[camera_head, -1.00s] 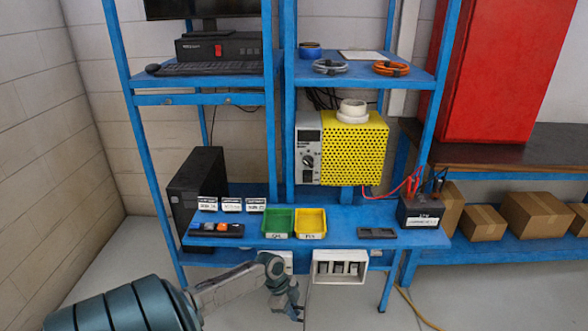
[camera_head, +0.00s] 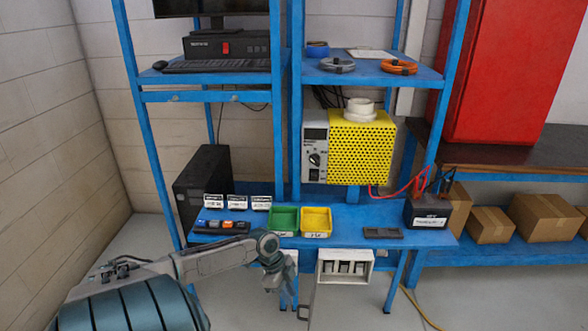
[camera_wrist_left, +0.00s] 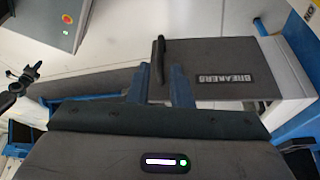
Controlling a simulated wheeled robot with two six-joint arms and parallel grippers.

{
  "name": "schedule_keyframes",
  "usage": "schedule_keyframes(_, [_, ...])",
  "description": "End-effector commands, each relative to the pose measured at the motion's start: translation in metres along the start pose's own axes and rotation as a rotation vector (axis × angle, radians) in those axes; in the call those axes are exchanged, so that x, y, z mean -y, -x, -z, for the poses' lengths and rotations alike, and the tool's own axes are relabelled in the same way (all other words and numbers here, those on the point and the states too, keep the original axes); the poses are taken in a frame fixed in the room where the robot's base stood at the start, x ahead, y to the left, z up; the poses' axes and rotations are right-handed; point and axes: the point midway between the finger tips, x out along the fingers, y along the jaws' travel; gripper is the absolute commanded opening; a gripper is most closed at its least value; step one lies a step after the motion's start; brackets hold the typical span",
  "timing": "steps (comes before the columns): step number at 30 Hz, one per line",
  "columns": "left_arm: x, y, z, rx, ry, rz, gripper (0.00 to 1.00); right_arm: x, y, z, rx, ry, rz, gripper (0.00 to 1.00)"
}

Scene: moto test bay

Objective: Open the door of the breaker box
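The breaker box (camera_head: 344,254) is a white open-fronted case under the blue workbench, with several dark breakers inside. Its door stands swung out at the box's left side and looks nearly edge-on in the head view. In the left wrist view, the grey door (camera_wrist_left: 220,80) carries a BREAKERS label and a black upright handle (camera_wrist_left: 158,62) near its left end. My left gripper (camera_head: 276,286) is left of the door. Its blue fingers (camera_wrist_left: 161,85) are apart, with the handle showing between them; contact is not visible. My right gripper is out of view.
The blue workbench (camera_head: 350,215) above holds a green bin (camera_head: 284,221), a yellow bin (camera_head: 317,221) and a black battery-like box (camera_head: 427,212). A bench leg (camera_head: 396,282) stands right of the breaker box. Floor in front is clear except a yellow cable (camera_head: 420,308).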

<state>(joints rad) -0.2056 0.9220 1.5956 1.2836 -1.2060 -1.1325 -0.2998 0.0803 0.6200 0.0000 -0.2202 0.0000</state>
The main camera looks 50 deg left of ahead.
Motion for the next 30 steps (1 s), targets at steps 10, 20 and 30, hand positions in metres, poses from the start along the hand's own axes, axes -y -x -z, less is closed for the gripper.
schedule_keyframes(10, [-0.001,0.03,0.0,0.001,0.001,-0.002,0.19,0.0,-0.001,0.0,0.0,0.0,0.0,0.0])
schedule_keyframes(20, [0.0,0.032,0.0,0.0,0.001,-0.001,0.19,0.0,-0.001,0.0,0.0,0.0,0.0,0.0])
schedule_keyframes(30, [0.0,0.032,0.0,0.0,0.002,-0.001,0.19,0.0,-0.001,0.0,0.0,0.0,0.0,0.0])
